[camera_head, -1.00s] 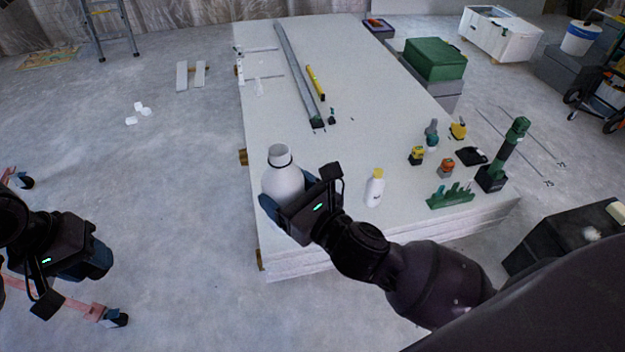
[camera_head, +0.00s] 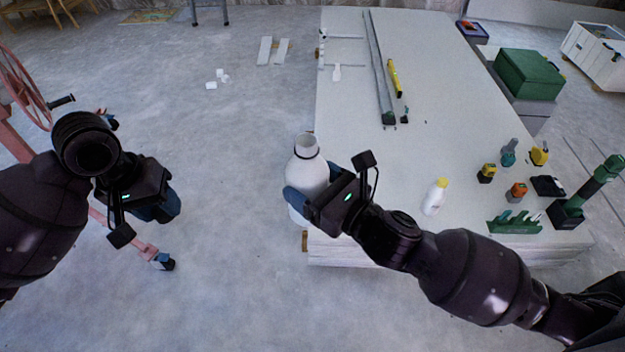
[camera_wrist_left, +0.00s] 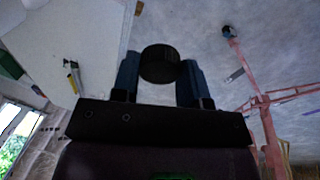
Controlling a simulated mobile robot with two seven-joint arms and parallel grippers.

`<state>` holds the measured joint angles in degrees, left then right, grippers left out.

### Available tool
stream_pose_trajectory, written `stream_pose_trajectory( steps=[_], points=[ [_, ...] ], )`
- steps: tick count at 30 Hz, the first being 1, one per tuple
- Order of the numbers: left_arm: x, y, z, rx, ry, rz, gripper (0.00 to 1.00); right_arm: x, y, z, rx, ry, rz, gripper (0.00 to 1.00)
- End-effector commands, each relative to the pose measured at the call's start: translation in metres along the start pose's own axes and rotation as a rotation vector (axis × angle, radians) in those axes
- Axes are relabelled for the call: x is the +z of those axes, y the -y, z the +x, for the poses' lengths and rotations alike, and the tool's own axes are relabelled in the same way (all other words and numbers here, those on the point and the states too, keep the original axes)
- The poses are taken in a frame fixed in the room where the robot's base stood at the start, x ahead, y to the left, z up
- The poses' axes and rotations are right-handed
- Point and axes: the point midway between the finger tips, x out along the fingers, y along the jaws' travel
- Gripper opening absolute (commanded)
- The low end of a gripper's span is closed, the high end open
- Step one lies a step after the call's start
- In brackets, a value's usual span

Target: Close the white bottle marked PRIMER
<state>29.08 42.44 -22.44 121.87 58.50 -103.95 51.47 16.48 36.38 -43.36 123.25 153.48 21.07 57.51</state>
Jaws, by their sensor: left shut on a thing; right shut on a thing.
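A white bottle (camera_head: 305,170) with an open, uncapped mouth is upright in my right gripper (camera_head: 305,200), at the left edge of the panel stack in the head view. No PRIMER lettering can be read on it. My right gripper is shut around the bottle's body from the right. My left gripper (camera_head: 160,206) is over the floor, left of the bottle and apart from it. In the left wrist view it is shut on a round black cap (camera_wrist_left: 160,63), held between its blue fingertips. The cap is hidden in the head view.
The white panel stack (camera_head: 370,150) carries a small white bottle with a yellow lid (camera_head: 434,197), a green rack (camera_head: 514,224), small tools and a long metal rail (camera_head: 377,70). A reddish stand (camera_head: 25,135) is behind my left arm. Floor between my grippers is clear.

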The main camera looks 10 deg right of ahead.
Motion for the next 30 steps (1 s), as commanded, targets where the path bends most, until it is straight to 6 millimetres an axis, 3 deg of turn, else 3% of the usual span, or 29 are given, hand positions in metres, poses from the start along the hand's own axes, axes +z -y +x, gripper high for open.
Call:
stream_pose_trajectory(
  steps=[5, 11, 21, 30],
  points=[
    [-0.007, -0.005, -0.008, -0.011, -0.007, 0.009, 0.19, 0.002, 0.0, 0.0, 0.001, 0.003, -0.001, 0.26],
    [-0.031, -0.03, -0.038, -0.026, -0.011, 0.05, 0.19, 0.002, 0.0, 0.0, 0.001, 0.004, -0.001, 0.26],
    [-0.062, -0.1, -0.089, -0.042, 0.002, 0.192, 0.19, 0.002, 0.0, 0.0, 0.001, 0.005, -0.001, 0.26],
    [-0.07, -0.173, -0.128, -0.044, 0.03, 0.427, 0.19, 0.002, 0.0, 0.0, 0.001, 0.005, -0.001, 0.26]
  ],
)
